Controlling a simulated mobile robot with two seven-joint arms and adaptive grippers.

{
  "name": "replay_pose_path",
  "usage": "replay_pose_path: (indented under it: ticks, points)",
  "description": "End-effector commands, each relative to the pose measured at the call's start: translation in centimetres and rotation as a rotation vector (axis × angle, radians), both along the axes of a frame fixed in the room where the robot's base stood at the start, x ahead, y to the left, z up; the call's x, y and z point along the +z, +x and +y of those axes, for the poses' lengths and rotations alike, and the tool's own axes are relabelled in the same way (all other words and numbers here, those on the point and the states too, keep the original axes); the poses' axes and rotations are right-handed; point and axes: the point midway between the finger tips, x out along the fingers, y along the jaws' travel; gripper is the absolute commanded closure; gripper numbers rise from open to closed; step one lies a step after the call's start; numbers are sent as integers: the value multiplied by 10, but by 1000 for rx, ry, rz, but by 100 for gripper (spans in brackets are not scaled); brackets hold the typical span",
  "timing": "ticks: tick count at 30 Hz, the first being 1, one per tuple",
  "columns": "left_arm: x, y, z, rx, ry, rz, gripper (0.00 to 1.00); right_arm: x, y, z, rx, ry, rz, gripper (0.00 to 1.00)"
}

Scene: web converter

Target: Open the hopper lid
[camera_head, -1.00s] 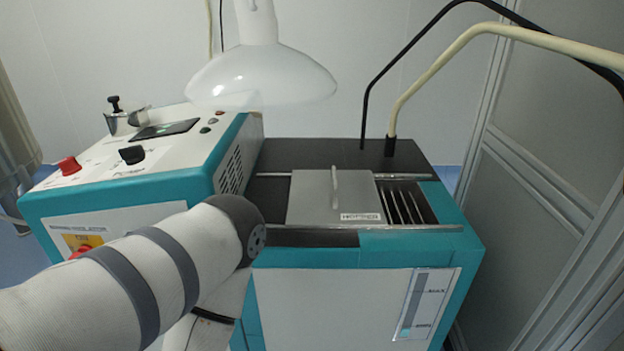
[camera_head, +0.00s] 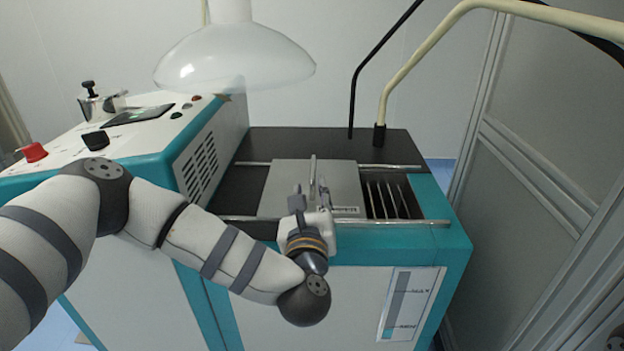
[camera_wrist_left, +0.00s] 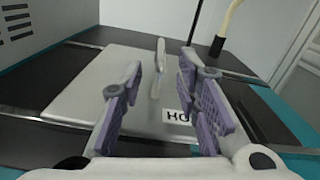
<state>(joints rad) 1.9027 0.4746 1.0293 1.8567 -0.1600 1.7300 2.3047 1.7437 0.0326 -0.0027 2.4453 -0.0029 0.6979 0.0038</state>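The hopper lid (camera_head: 283,180) is a flat grey plate with an upright handle (camera_head: 313,172) and a white label. It lies on rails on top of the teal machine, with slots showing open to its right. My left gripper (camera_head: 309,192) is over the lid's front edge, pointing at the handle. In the left wrist view, the gripper (camera_wrist_left: 160,95) has its fingers apart and the handle (camera_wrist_left: 158,68) stands ahead between them, apart from both. The lid (camera_wrist_left: 95,85) also shows there, its label partly covered by a finger. My right gripper is not in view.
A control panel (camera_head: 120,125) with a red button (camera_head: 34,152) stands to the left. A white translucent hood (camera_head: 235,58) hangs above. A cream pipe (camera_head: 405,65) and a black pipe rise behind the slots (camera_head: 388,197). A grey partition wall (camera_head: 535,200) is at the right.

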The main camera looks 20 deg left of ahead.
Motion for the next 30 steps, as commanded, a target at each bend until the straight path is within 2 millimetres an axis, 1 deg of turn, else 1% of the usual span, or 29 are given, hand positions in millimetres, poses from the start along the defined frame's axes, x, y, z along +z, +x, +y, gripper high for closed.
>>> replay_pose_path:
  ticks: [1,4,6,10,13,19,20,21,23,30]
  points:
    - [0,13,4,3,4,-2,70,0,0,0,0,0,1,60]
    - [-2,35,10,1,4,3,70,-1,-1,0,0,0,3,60]
    - [-2,47,13,-2,3,4,70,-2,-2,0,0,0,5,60]
    - [-3,61,16,-4,3,6,70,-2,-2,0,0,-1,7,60]
    - [-3,65,17,-4,3,7,70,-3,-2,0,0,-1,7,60]
    - [-3,65,17,-5,4,8,70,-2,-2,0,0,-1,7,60]
    - [-3,65,17,-5,4,8,77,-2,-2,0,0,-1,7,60]
    - [-3,65,17,-5,4,8,86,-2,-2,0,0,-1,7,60]
    - [-3,65,17,-6,4,9,100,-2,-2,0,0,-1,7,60]
    - [-3,64,18,-5,3,8,100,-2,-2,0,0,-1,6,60]
